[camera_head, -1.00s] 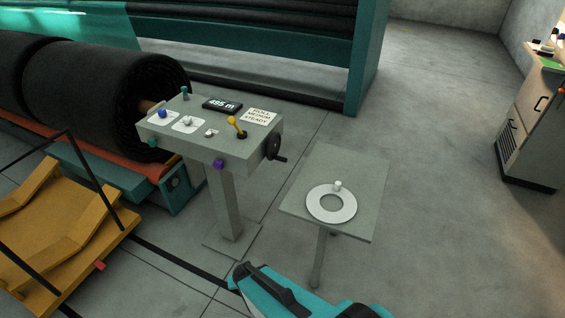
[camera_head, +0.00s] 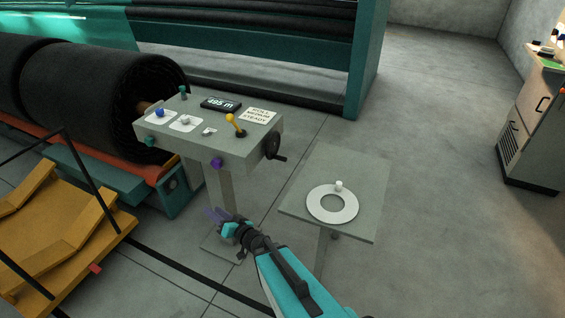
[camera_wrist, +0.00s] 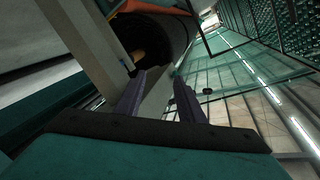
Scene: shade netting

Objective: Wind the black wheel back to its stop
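The black wheel (camera_head: 273,146) with its crank handle is on the right side of the grey control console (camera_head: 180,142). My gripper (camera_head: 215,214) is low in front of the console's post, below and left of the wheel, well apart from it. In the wrist view my gripper (camera_wrist: 158,82) shows two purple fingers spread apart with nothing between them. I cannot make out the wheel in the wrist view. The wheel's stop cannot be made out.
A small grey table (camera_head: 355,165) with a white ring (camera_head: 318,209) stands right of the console. Yellow ramps (camera_head: 70,240) and a large black roll (camera_head: 90,90) lie to the left. The console display (camera_head: 221,104) reads 485 m.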

